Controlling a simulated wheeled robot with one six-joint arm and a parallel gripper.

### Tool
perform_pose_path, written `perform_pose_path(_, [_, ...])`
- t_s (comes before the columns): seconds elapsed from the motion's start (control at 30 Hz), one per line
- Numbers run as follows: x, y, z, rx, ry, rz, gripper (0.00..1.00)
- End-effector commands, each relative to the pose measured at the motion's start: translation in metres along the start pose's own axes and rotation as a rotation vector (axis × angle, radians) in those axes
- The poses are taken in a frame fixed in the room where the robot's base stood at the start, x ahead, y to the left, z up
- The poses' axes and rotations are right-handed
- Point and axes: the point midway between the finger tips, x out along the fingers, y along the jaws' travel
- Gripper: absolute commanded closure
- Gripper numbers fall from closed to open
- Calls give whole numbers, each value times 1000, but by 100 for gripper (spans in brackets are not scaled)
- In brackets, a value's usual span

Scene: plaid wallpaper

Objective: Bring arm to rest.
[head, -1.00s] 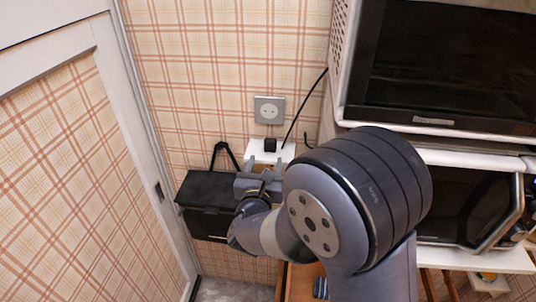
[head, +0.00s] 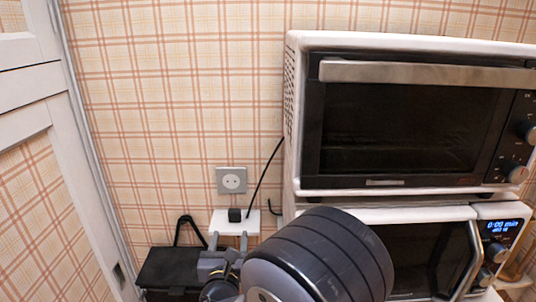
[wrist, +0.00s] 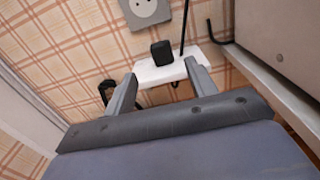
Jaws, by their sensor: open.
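My gripper (head: 228,241) is at the lower middle of the head view, in front of the papered wall and right of a black box. The wrist view shows its two fingers (wrist: 160,88) apart with nothing between them. Beyond the fingertips is a small white shelf (wrist: 160,74) on the wall, with a small black plug-like block (wrist: 162,52) on it. My arm's large dark joint hides part of the lower middle of the head view.
A black box (head: 168,268) with a handle stands left of my gripper. A toaster oven (head: 400,190) sits above a microwave (head: 425,255) on the right. A wall socket (head: 231,181) is above the white shelf (head: 236,224). A white door (head: 40,80) bounds the left.

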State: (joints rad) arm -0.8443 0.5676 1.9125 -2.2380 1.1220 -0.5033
Motion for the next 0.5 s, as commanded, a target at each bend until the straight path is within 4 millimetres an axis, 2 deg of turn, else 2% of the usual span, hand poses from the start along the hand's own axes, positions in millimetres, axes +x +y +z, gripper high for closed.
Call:
perform_pose_path(0.1, [25,-1,2,0,1,-5,46])
perform_pose_path(0.4, [84,-1,2,-1,0,-3,46])
perform_pose_path(0.5, [92,-1,-12,0,0,-1,46])
